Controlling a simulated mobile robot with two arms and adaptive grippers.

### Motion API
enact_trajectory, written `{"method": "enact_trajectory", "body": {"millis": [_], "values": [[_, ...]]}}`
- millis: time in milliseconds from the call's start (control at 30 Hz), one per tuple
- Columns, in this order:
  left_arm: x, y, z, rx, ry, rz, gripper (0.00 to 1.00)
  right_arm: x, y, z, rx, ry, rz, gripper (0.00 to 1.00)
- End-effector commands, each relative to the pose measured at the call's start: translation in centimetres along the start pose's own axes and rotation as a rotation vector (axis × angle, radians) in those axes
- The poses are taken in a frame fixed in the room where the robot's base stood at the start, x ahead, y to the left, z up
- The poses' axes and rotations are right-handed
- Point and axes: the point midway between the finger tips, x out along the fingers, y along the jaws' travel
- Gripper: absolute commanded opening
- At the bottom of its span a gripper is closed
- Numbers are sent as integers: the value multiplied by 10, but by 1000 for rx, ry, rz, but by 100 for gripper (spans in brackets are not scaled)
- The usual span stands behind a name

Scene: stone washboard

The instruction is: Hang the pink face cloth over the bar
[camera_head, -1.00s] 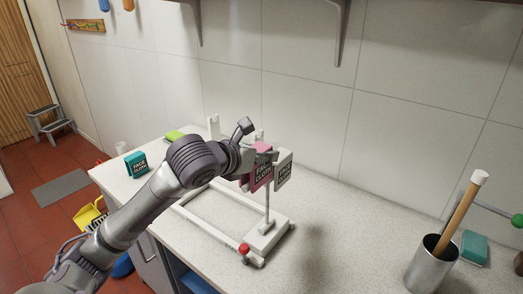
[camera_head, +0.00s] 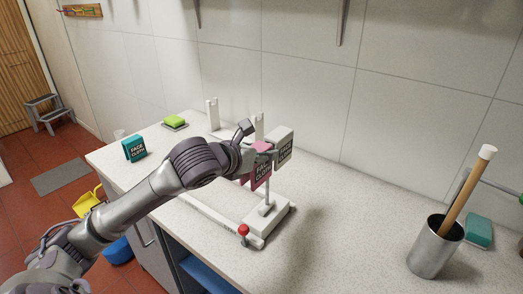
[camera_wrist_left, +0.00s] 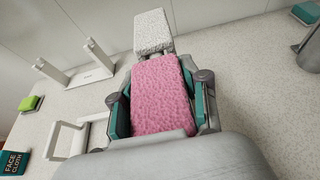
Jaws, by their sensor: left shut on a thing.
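The pink face cloth (camera_head: 261,178) hangs down beside the upright post of the white stand, its label facing the head camera. My left gripper (camera_head: 258,152) is shut on its top part. In the left wrist view the pink cloth (camera_wrist_left: 162,95) lies between both teal-padded fingers. My right gripper is out of view.
The stand's white base (camera_head: 267,218) has a red knob (camera_head: 243,230) near it. A metal cup (camera_head: 435,248) with a wooden-handled tool stands right. The counter between stand and cup is clear.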

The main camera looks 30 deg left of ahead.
Motion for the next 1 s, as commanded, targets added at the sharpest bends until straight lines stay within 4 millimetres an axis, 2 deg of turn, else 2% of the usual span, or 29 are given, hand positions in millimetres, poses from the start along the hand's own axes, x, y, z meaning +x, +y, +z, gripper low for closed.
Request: {"method": "enact_trajectory", "body": {"millis": [200,233,400,767,867,1000], "values": [[0,0,0,0,0,0,11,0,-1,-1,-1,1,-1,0],[0,0,0,0,0,0,47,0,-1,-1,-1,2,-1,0],[0,0,0,0,0,0,75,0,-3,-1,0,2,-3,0],[-3,0,0,1,1,1,75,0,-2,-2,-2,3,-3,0],[-12,1,-1,4,1,3,75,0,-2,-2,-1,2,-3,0],[-34,1,-2,7,4,3,75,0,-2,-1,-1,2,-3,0]]}}
